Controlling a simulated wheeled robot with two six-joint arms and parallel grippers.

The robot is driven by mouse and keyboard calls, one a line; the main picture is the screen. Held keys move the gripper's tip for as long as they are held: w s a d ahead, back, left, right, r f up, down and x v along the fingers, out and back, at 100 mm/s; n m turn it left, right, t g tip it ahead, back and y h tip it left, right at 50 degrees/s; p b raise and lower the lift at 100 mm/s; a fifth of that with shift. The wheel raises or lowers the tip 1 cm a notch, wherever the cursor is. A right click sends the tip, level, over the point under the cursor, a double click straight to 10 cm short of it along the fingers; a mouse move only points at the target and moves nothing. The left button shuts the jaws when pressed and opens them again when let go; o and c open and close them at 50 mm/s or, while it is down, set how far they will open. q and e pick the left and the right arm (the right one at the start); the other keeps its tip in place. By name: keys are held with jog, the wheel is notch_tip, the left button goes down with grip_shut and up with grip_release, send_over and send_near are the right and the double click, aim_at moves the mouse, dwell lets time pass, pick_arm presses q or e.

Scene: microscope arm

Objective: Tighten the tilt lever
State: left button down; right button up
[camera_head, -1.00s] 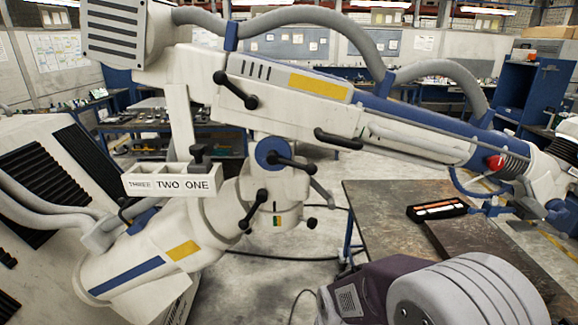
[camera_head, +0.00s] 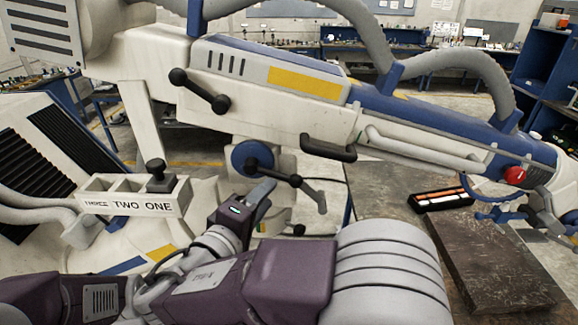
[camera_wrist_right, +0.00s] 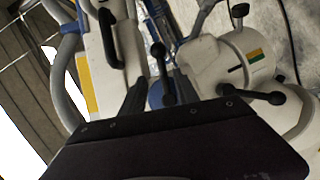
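The white and blue microscope arm (camera_head: 300,85) crosses the head view. A black ball-ended lever (camera_head: 274,172) sits on its blue hub (camera_head: 250,157); this lever also shows in the right wrist view (camera_wrist_right: 160,62). Another black lever (camera_head: 200,90) is higher on the arm. I cannot tell which is the tilt lever. My right gripper (camera_head: 262,200) is just below the hub lever, its grey fingers pointing up; contact with the lever is unclear. My left gripper is out of view.
A white holder (camera_head: 95,202) marked THREE TWO ONE carries a black knobbed piece (camera_head: 158,178) at its right end. A black handle (camera_head: 328,148) hangs under the arm. Work benches stand behind.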

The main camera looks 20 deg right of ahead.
aim_at(284, 180)
jog(key=p+x, duration=0.4)
jog(key=x, duration=0.5)
jog(key=shift+w+d, duration=0.15)
jog(key=shift+d, duration=0.1)
jog(key=shift+f, duration=0.1)
jog(key=shift+s+a, duration=0.15)
jog(key=shift+s, duration=0.05)
jog(key=shift+w+f, duration=0.1)
jog(key=shift+w, duration=0.15)
grip_shut()
jog(key=shift+f, duration=0.15)
